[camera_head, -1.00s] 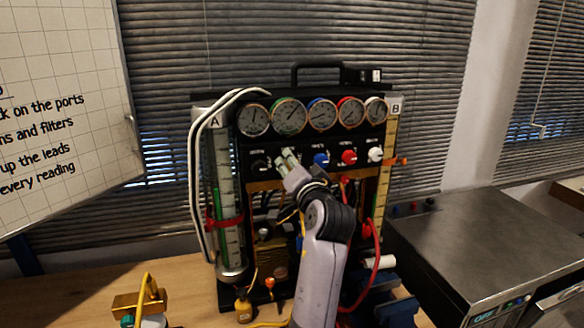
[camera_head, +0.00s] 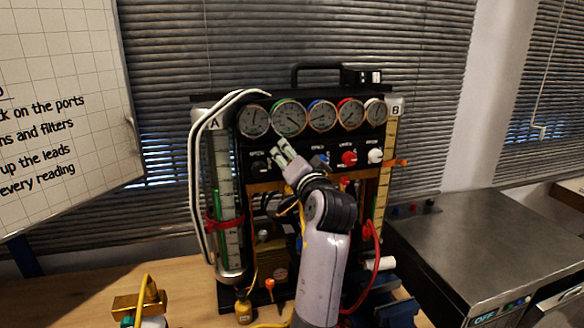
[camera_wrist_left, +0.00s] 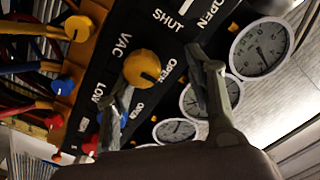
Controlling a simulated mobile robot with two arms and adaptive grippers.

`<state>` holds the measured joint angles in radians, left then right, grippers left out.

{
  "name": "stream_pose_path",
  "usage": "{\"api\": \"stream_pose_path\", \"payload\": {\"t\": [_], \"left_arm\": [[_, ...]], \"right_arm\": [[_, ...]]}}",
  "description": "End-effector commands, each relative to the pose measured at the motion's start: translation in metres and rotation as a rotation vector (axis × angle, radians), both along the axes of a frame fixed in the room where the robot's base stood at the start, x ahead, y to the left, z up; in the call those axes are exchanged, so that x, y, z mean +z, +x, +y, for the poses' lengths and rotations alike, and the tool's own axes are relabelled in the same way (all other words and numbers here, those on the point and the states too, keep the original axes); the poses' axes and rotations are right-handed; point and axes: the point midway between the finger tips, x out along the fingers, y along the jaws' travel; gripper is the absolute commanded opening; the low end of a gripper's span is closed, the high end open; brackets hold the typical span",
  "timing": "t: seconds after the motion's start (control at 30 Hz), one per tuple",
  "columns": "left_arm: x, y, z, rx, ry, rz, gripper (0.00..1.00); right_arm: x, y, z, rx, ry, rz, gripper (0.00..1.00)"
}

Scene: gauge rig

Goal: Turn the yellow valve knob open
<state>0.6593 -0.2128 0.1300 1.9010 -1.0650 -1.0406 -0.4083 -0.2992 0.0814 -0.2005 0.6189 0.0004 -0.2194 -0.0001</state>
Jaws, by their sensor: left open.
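The yellow valve knob (camera_wrist_left: 142,68) shows in the left wrist view on a black panel, near white words SHUT, OPEN and VAC. A dark slot or mark crosses its face. My left gripper (camera_head: 284,151) is open at the panel, below the gauges, in the head view. In the left wrist view its two fingers stand either side of the knob. I cannot tell whether they touch it. In the head view the gripper covers the yellow knob. My right gripper is not in view.
A black knob (camera_head: 261,166) sits left of the gripper; blue (camera_head: 322,159), red (camera_head: 349,158) and white (camera_head: 375,156) knobs sit to its right. Several gauges (camera_head: 289,117) line the panel above. White hoses (camera_head: 193,180) and a red hose (camera_head: 376,250) hang around the rig.

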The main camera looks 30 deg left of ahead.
Motion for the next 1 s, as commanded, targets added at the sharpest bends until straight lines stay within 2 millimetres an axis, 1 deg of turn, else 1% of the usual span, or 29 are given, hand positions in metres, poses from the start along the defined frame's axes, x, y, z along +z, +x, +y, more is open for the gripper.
{"api": "stream_pose_path", "payload": {"t": [0.03, 0.2, 0.3, 0.4, 0.53, 1.0], "left_arm": [[0.014, 0.0, 0.0, 0.0, 0.003, -0.01, 0.48], [0.048, 0.0, 0.0, 0.0, 0.001, -0.009, 0.48], [0.063, 0.0, 0.0, 0.0, 0.002, -0.007, 0.48], [0.073, 0.0, 0.0, 0.001, 0.001, -0.004, 0.48], [0.079, 0.0, 0.0, 0.0, 0.002, -0.003, 0.48], [0.079, 0.0, 0.0, 0.001, 0.002, -0.001, 0.48]], "right_arm": [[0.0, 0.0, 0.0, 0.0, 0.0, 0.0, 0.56], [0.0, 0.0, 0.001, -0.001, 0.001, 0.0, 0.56], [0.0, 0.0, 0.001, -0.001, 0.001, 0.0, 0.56], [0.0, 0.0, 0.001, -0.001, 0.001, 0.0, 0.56], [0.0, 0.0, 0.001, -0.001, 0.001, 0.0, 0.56], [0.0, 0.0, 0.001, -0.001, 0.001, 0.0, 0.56]]}}
